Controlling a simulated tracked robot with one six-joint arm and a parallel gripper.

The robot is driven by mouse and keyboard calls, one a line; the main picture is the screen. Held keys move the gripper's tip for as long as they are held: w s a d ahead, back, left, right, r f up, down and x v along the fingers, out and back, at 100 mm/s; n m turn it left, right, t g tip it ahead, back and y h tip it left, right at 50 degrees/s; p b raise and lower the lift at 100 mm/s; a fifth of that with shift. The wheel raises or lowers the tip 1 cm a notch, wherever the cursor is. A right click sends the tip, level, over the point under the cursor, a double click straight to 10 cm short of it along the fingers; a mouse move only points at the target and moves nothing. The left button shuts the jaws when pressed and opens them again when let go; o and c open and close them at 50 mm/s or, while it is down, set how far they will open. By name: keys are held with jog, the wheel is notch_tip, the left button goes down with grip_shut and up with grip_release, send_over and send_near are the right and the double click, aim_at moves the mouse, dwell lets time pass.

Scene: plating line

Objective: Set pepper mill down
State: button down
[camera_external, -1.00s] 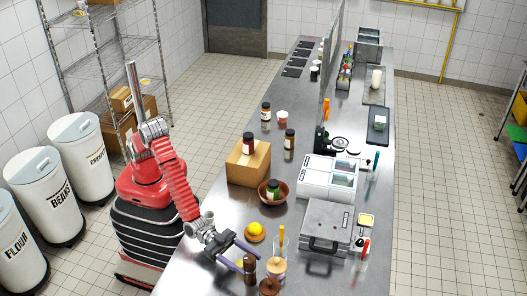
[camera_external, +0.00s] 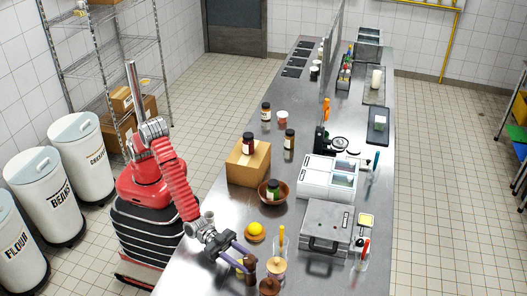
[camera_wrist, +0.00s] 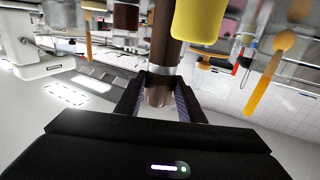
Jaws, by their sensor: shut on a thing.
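The brown pepper mill (camera_external: 250,267) is upright at the near end of the steel counter. In the wrist view the picture is upside down, and the mill (camera_wrist: 165,52) shows a pale metal band and a rounded brown end. My gripper (camera_external: 246,263) is shut on the mill, with one dark finger on each side of it; the fingers also show in the wrist view (camera_wrist: 160,97). The mill's foot is not clearly seen, so I cannot tell whether it touches the counter.
A wooden-lidded jar (camera_external: 277,268) and a round brown lid (camera_external: 269,287) stand close to the right of the mill. A yellow thing (camera_wrist: 201,20) is close beside it. A lemon on a small dish (camera_external: 255,231) and a grey press (camera_external: 326,228) lie beyond.

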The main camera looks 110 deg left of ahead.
jog(key=shift+r, duration=0.1)
notch_tip(320, 180, up, 10)
jog(key=shift+f, duration=0.1)
dwell(0.6)
dwell(0.5)
jog(key=shift+r, duration=0.5)
notch_tip(320, 180, up, 10)
jog(key=w+a+n+t+y, duration=0.1)
jog(key=w+a+n+y, duration=0.3)
jog(key=a, duration=0.9)
jog(key=w+a+f+y, duration=0.1)
jog(key=w+a+y, duration=0.2)
jog(key=a, duration=1.4)
notch_tip(320, 180, down, 10)
jog(key=shift+d, duration=0.35)
